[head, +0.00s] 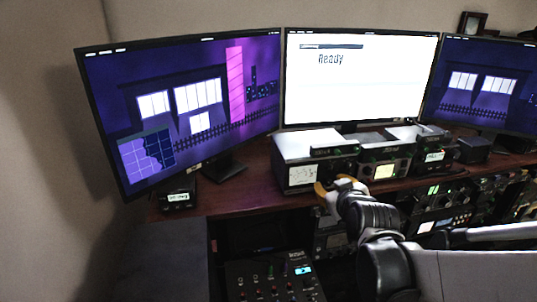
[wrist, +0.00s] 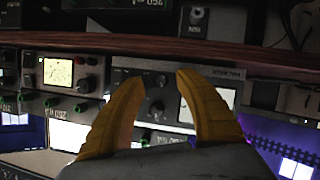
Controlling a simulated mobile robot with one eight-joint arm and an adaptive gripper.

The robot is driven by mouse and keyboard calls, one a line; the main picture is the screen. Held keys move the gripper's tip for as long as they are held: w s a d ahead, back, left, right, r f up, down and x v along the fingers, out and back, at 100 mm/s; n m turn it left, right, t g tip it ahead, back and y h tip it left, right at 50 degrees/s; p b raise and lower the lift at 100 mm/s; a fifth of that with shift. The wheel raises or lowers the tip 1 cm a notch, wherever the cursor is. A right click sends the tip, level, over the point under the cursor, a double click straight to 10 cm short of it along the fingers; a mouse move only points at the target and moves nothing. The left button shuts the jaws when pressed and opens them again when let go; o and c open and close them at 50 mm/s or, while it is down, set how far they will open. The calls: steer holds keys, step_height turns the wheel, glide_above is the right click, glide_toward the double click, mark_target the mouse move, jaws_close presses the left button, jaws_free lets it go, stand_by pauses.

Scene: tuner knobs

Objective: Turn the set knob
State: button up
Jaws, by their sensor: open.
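A row of radio tuner units stands on the desk below the middle monitor. The left tuner unit (head: 301,176) has a pale display, and the middle one (head: 384,171) a lit screen. My gripper (head: 330,188) is in front of the row, near the gap between these two. In the wrist view, which looks upside down, my gripper (wrist: 168,76) has two yellow fingers spread apart with nothing held. A dark upper knob (wrist: 159,80) and a lower knob (wrist: 157,108) on a panel show between the fingers. I cannot read which knob is the set knob; contact is not visible.
The wooden desk edge (wrist: 140,46) crosses the wrist view just above the fingertips. Racks of equipment (head: 445,205) sit below the desk, with a mixer panel (head: 268,282) at front. Monitors (head: 360,80) stand behind the tuners. A small labelled box (head: 178,198) sits left.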

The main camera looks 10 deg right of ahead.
steer(key=shift+w, duration=0.15)
steer(key=c, duration=0.7)
steer(key=shift+a, duration=0.1)
jaws_close()
steer(key=shift+m+y+p, duration=0.3)
steer(key=shift+m+y, duration=0.3)
steer(key=shift+m, duration=0.2)
steer(key=o, duration=0.7)
jaws_free()
